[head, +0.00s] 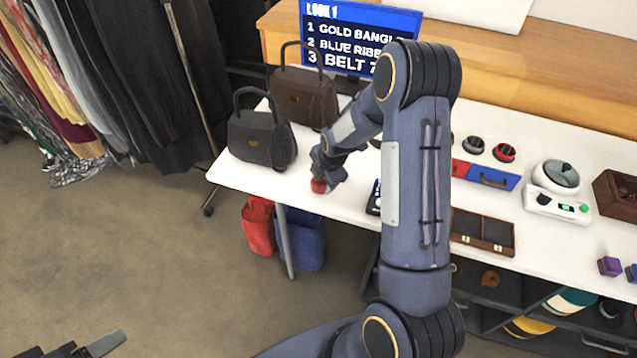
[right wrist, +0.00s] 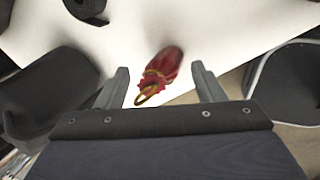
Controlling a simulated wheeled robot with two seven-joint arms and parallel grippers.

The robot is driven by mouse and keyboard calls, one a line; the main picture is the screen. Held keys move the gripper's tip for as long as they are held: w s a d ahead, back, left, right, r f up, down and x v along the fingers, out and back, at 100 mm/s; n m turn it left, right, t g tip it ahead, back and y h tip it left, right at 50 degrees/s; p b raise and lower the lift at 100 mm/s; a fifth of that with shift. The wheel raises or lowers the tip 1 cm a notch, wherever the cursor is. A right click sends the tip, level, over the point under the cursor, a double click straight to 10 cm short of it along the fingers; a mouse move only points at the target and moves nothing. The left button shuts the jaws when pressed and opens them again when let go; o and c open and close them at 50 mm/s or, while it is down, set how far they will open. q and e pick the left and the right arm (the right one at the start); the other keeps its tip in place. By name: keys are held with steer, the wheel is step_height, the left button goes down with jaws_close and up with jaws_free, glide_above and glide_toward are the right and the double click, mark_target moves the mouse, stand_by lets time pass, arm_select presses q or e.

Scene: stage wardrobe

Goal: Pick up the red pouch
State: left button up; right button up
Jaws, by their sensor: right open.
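The red pouch (head: 319,186) is small, with a gold tie or ring at its neck, and lies on the white table near its front edge, to the right of the black handbag. In the right wrist view the red pouch (right wrist: 164,64) shows between the two fingers, apart from both. My right gripper (right wrist: 160,76) is open and empty; in the head view my right gripper (head: 326,174) is right at the pouch and partly covers it. At the bottom left of the head view a grey part, seemingly my left gripper (head: 100,344), is cut off by the frame.
A black handbag (head: 262,139) and a brown handbag (head: 305,97) stand close by on the white table (head: 240,181). A dark phone-like device (head: 374,197) lies right of the pouch. Red (head: 258,226) and blue (head: 303,240) bags are below the table edge.

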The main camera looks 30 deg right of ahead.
steer(key=c, duration=1)
